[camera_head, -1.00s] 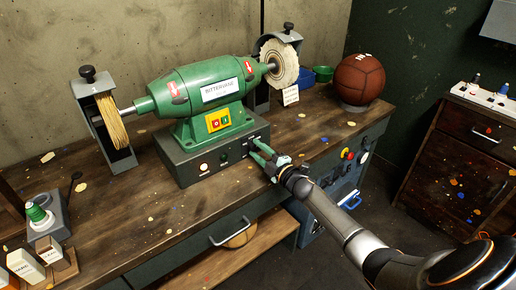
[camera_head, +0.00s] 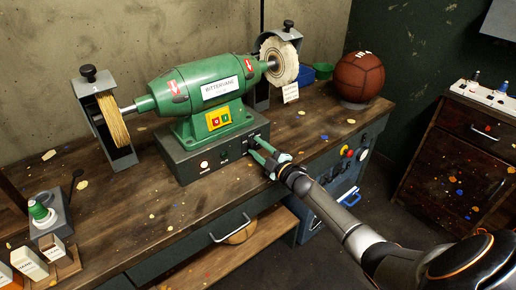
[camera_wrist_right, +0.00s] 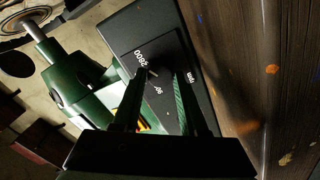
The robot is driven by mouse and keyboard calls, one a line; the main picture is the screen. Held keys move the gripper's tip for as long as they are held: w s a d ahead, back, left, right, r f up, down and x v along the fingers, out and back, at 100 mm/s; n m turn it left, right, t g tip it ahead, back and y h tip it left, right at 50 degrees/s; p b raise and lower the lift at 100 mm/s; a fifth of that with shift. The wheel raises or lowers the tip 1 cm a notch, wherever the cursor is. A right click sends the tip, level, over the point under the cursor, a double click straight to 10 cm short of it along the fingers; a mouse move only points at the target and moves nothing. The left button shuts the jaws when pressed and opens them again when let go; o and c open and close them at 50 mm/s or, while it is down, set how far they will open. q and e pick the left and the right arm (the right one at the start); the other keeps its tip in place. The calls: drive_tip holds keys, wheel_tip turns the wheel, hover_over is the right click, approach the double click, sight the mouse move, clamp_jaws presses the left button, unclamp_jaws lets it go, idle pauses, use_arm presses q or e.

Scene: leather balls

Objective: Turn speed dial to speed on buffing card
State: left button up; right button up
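The green buffing machine (camera_head: 205,88) stands on the workbench, with a dark control base (camera_head: 205,160). The small white card (camera_head: 290,92) stands beside the right-hand wheel; its writing is too small to read. My right gripper (camera_head: 258,148) is at the right end of the base's front panel. In the right wrist view, its two fingers (camera_wrist_right: 162,75) are apart at the panel (camera_wrist_right: 152,45), near a printed "2800" and "rpm". The speed dial is dark and hard to make out between the fingertips; I cannot tell whether they touch it. My left gripper is out of view.
A brown leather ball (camera_head: 359,77) rests at the back right of the bench (camera_head: 140,205). A grey holder with a green-capped spool (camera_head: 42,212) and small labelled boxes (camera_head: 35,260) are at the left. The bench front is mostly clear.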

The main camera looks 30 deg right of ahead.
drive_tip(key=o, duration=0.4)
drive_tip(key=shift+s+d+p, duration=0.15)
drive_tip(key=shift+s+p, duration=0.05)
drive_tip(key=shift+s, duration=1.9)
drive_tip(key=shift+s+d+p, duration=0.2)
drive_tip(key=shift+s, duration=1.85)
drive_tip(key=shift+s+d+p, duration=0.15)
drive_tip(key=shift+s+p, duration=0.05)
drive_tip(key=shift+s, duration=1.9)
drive_tip(key=s+a+f+m+g+p, duration=0.1)
drive_tip(key=s+a+f+m+g, duration=0.2)
drive_tip(key=s+a, duration=0.4)
drive_tip(key=s+a+f+m+g+p, duration=0.2)
drive_tip(key=s+a+f+m+g, duration=0.1)
drive_tip(key=s+a, duration=0.4)
drive_tip(key=s+a+f+m+g+y+p, duration=0.1)
drive_tip(key=s+a+f+m+g, duration=0.2)
drive_tip(key=s+a+f, duration=0.3)
drive_tip(key=shift+s+a+m+p, duration=0.15)
drive_tip(key=shift+s+a+m, duration=0.25)
drive_tip(key=shift+s+a, duration=0.25)
drive_tip(key=shift+s+a+m+p, duration=0.15)
drive_tip(key=shift+s+a+m, duration=0.25)
drive_tip(key=shift+a, duration=0.45)
